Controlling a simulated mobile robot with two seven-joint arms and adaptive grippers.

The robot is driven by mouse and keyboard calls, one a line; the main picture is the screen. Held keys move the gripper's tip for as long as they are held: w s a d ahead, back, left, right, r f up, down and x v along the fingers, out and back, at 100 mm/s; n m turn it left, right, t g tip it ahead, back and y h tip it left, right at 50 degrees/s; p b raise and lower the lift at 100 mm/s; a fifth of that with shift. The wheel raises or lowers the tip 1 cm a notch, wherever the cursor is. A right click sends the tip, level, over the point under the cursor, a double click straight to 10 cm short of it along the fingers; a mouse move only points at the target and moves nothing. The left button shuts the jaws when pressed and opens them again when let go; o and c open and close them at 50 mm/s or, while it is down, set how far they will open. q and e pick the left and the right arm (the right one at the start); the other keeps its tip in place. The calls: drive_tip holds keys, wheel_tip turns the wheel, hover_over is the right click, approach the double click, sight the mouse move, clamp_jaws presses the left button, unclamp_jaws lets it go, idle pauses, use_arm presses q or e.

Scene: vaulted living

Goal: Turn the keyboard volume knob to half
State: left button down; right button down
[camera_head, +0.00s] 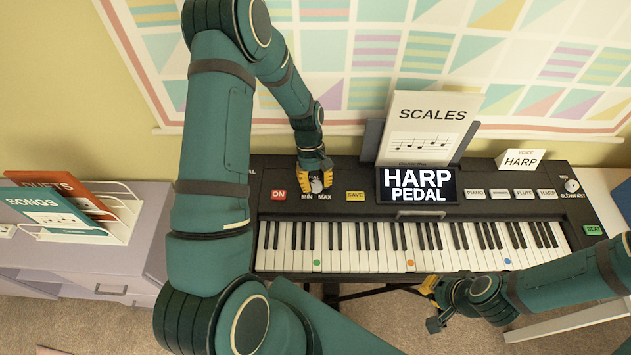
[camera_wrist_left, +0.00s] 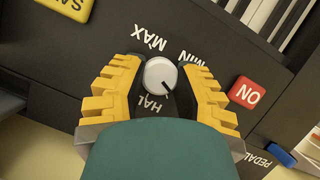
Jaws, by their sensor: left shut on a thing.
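The keyboard (camera_head: 440,205) stands against the wall, with a dark panel above its keys. The pale round volume knob (camera_head: 317,186) is at the left of the panel, with MIN and MAX printed below it and a partly covered HALF label above. My left gripper (camera_head: 316,180) is shut on the knob, its yellow fingers on either side. In the left wrist view the knob (camera_wrist_left: 160,74) sits between the fingers, and a dark line on its face points toward the HALF side, whose last letter is hidden.
A red ON button (camera_head: 279,195) and a yellow SAVE button (camera_head: 355,196) flank the knob. A HARP PEDAL screen (camera_head: 417,186) and a SCALES music sheet (camera_head: 425,128) are to the right. Another knob (camera_head: 572,185) is at the far right. A songbook rack (camera_head: 120,215) stands left.

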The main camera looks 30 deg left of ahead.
use_arm(q)
drive_tip(key=m+y, duration=0.1)
drive_tip(key=m, duration=0.2)
drive_tip(key=m+g+y, duration=0.1)
drive_tip(key=m, duration=0.2)
drive_tip(key=shift+d+g, duration=0.15)
drive_tip(key=shift+g, duration=0.15)
drive_tip(key=m+y, duration=0.1)
drive_tip(key=m, duration=0.2)
drive_tip(key=m+y, duration=0.1)
drive_tip(key=m, duration=0.2)
drive_tip(key=shift+s+f, duration=0.1)
drive_tip(key=shift+m, duration=0.4)
drive_tip(key=c, duration=0.6)
unclamp_jaws()
drive_tip(key=v, duration=1.2)
drive_tip(key=shift+d, duration=0.25)
